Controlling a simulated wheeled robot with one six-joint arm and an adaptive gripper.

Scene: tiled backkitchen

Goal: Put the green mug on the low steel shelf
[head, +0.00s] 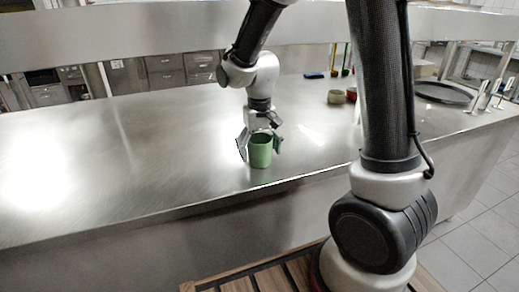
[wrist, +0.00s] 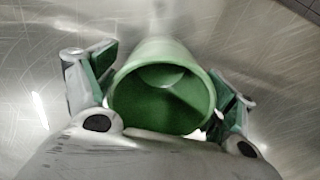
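The green mug (head: 260,152) stands upright at the front of the steel counter (head: 110,150), close to its front edge. My gripper (head: 260,146) is above it, pointing down, with one finger on each side of the mug. A small gap shows between the fingers and the mug in the head view, so the gripper looks open around it. In the wrist view the mug (wrist: 165,95) fills the middle, its open rim towards the camera, between both fingers of my gripper (wrist: 168,92). I cannot tell which surface is the low steel shelf.
A raised steel ledge (head: 140,38) runs across the back. To the right are a beige cup (head: 336,97), a red item (head: 352,94), a blue item (head: 314,75) and a dark round tray (head: 443,93). The counter left of the mug is clear. A wooden slatted surface (head: 270,279) is below.

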